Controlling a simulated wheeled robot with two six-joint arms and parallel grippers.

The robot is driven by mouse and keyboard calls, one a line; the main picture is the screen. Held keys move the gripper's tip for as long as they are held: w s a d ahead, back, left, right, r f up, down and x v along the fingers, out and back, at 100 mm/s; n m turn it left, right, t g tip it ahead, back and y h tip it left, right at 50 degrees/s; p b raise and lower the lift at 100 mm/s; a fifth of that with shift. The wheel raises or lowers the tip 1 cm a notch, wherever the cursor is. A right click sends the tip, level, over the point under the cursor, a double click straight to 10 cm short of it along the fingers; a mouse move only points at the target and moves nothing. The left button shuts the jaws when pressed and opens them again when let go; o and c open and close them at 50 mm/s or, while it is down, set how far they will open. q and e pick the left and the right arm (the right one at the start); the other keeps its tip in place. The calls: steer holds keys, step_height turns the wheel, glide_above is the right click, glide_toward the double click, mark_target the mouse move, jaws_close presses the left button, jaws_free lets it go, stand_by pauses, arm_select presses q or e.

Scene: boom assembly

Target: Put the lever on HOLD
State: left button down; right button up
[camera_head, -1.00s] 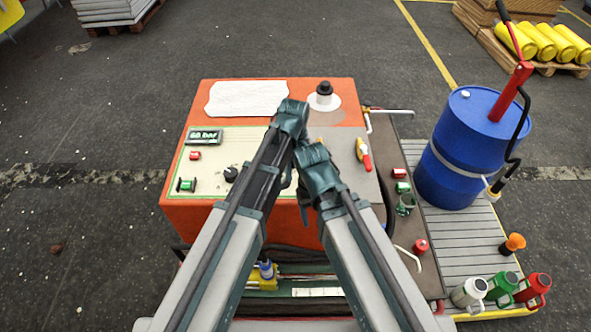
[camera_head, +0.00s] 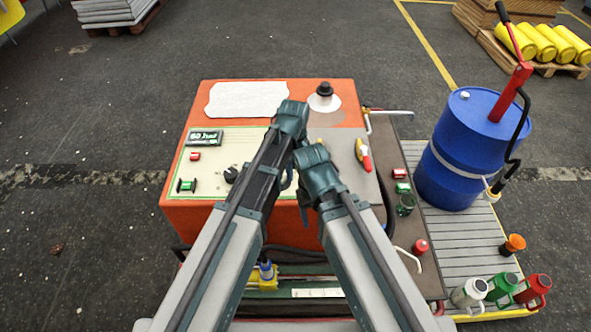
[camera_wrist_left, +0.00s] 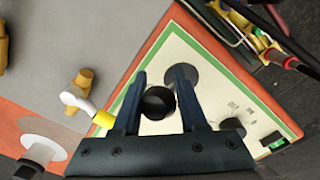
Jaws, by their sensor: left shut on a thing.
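In the left wrist view the lever shows as a round black knob (camera_wrist_left: 158,103) between the two fingers of my left gripper (camera_wrist_left: 161,76), which is shut on it. A grey disc (camera_wrist_left: 182,78) lies on the cream panel (camera_wrist_left: 205,105) by the fingertips. The lever's shaft is hidden, and I can read no HOLD mark. In the head view my left wrist (camera_head: 291,118) is over the orange console (camera_head: 205,103) and hides the lever.
The panel carries a green display (camera_head: 204,137), a red button (camera_head: 195,156), a green switch (camera_head: 187,185) and a black dial (camera_head: 231,174). A red-and-yellow handle (camera_head: 363,154) stands right of my wrists. A blue drum (camera_head: 470,145) stands farther right. My two forearms are close together.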

arm_select(q)
steer(key=shift+w, duration=0.1)
stand_by(0.5)
steer(key=shift+a+r+h, duration=0.25)
steer(key=shift+a+h, duration=0.4)
steer(key=shift+h, duration=0.15)
steer(key=shift+a+r+h, duration=0.25)
steer(key=shift+a+h, duration=0.4)
steer(key=shift+h, duration=0.35)
steer(key=shift+w+a+r, duration=0.1)
steer(key=shift+a, duration=0.2)
steer(key=shift+c, duration=2.3)
jaws_free()
steer(key=shift+a, duration=0.1)
